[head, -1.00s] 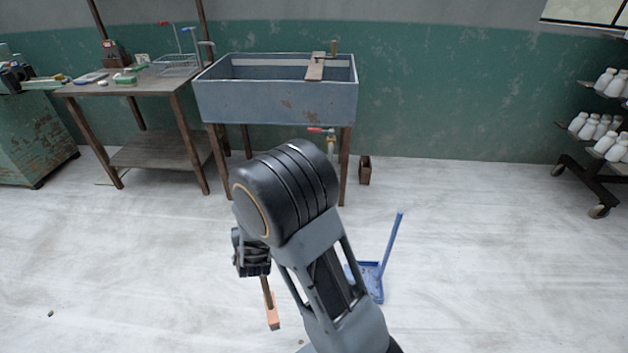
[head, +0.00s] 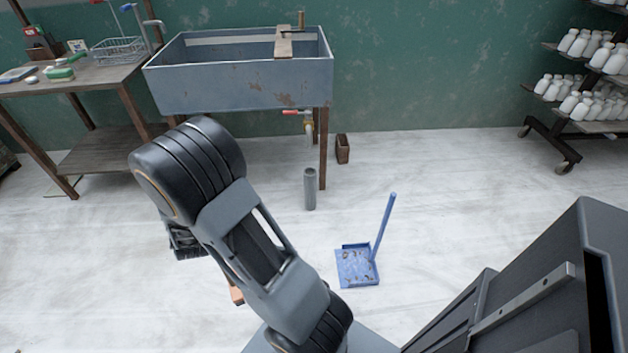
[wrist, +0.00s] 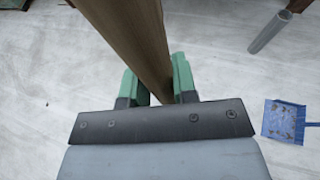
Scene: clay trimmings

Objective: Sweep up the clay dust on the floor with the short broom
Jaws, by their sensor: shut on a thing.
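My gripper (head: 187,245) shows partly behind my arm in the head view. In the wrist view its green fingers (wrist: 158,85) are shut on the brown wooden handle of the short broom (wrist: 128,35). In the head view the broom's orange-pink lower end (head: 237,295) shows below the gripper, mostly hidden by my arm. A blue dustpan (head: 345,281) with an upright handle lies on the floor to the right, apart from the broom, with small crumbs in it. It also shows in the wrist view (wrist: 272,131). Pale smears cover the floor; I cannot tell which are clay dust.
A grey cylinder (head: 310,190) stands on the floor near the leg of the sink (head: 240,90). A small brown box (head: 343,149) is by the wall. A worktable (head: 90,78) is left, a wheeled rack of white bottles (head: 560,130) right. Floor around the dustpan is open.

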